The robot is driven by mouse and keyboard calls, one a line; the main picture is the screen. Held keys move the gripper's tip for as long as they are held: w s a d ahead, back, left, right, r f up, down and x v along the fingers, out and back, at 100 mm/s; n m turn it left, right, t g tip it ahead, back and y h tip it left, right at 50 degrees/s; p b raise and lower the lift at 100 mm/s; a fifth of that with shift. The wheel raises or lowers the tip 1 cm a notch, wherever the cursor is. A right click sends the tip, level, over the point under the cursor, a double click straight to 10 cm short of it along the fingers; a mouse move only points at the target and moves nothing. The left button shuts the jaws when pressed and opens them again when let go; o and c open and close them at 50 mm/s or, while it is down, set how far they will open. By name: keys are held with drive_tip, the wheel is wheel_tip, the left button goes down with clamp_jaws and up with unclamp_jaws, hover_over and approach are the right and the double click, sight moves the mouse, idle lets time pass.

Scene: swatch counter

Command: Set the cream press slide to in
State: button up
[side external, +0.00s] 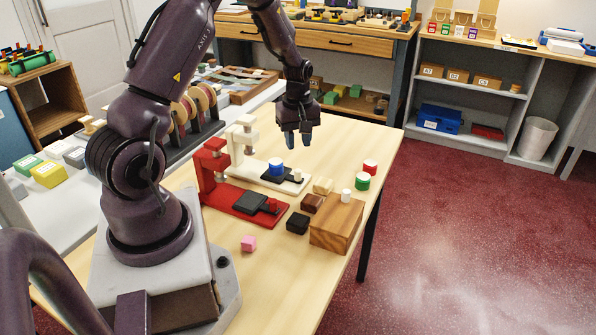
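The cream press (245,142) stands on the wooden table, with its base running toward the right. A blue cylinder with a white lower edge (276,168) appears to stand on the slide. My gripper (297,142) points down above and behind the slide in this view, apart from it. Its two fingertips are spread with a gap, and nothing shows between them.
A red press (211,165) with its own dark slide (252,203) stands in front. A wooden block (337,228), a black block (297,223), a brown block (312,203), a red cylinder (370,167) and a green cylinder (362,182) stand to the right.

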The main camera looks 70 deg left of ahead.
sight(298, 170)
wheel_tip(298, 170, down, 10)
drive_tip(key=shift+r, duration=0.2)
drive_tip(key=shift+c, duration=0.5)
